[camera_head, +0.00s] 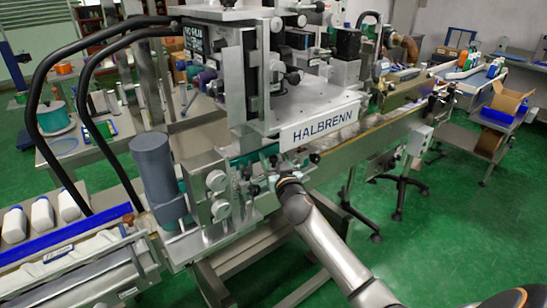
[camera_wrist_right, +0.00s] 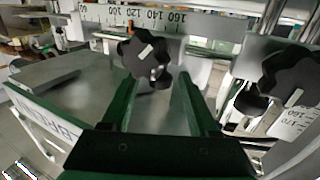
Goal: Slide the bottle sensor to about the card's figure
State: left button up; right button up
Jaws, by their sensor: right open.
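My right gripper (camera_head: 262,172) reaches the front of the HALBRENN machine (camera_head: 318,130), low beside its nameplate. In the right wrist view its two green fingers (camera_wrist_right: 158,92) are apart. A black lobed knob (camera_wrist_right: 145,54) with a pale mark stands just beyond and between the fingertips; I cannot tell whether they touch it. A ruler scale (camera_wrist_right: 150,17) with figures such as 120, 140 and 160 runs behind the knob. The bottle sensor itself cannot be clearly picked out. A dark card with pale writing (camera_head: 196,39) is on the machine's upper left; its figure is too small to read.
A second black knob (camera_wrist_right: 292,76) is close on the right in the wrist view, above another scale (camera_wrist_right: 293,120). A grey cylinder (camera_head: 157,165) stands left of the gripper.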

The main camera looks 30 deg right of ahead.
grip_shut()
dwell(0.6)
dwell(0.9)
